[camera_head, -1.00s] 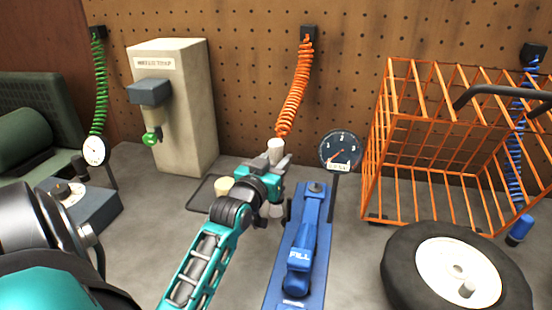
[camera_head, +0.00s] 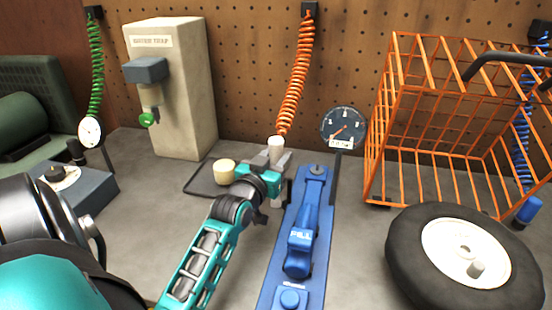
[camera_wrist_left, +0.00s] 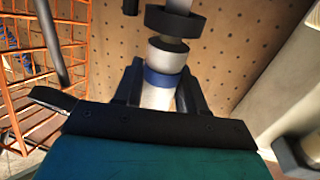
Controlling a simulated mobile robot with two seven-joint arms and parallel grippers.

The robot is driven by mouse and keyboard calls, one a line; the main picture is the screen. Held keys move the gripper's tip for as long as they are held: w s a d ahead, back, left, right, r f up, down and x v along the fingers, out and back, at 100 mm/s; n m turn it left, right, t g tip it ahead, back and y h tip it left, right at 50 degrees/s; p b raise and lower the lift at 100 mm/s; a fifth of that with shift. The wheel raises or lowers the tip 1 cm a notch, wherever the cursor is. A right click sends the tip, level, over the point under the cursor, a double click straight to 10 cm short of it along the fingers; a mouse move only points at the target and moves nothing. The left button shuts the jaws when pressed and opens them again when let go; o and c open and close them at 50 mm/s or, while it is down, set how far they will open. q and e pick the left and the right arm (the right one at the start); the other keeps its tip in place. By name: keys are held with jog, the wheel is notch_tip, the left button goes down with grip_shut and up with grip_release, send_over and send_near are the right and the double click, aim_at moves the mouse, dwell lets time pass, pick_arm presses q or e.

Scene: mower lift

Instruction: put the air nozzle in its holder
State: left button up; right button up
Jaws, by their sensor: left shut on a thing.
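My left gripper (camera_head: 277,178) is shut on the air nozzle (camera_head: 276,148), a pale cylinder at the lower end of the orange coiled hose (camera_head: 294,85). In the left wrist view the nozzle (camera_wrist_left: 160,78) shows a blue band and a dark collar between the two dark fingers. It stands roughly upright in the head view, just left of the far end of the blue FILL unit (camera_head: 303,215). Its lower end is partly hidden by the gripper. I cannot tell which thing is its holder. My right gripper is not in view.
A dark tray (camera_head: 200,187) with a pale round cup (camera_head: 224,172) lies left of the gripper. A gauge (camera_head: 343,128) stands behind right. Bare bench shows between unit and wheel.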

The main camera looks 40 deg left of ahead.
pick_arm(q)
jog(key=shift+p, duration=0.45)
dwell(0.7)
jog(key=shift+f, duration=0.6)
dwell(0.6)
jog(key=o, duration=0.8)
jog(key=p+v, duration=0.3)
jog(key=v, duration=0.8)
dwell(0.7)
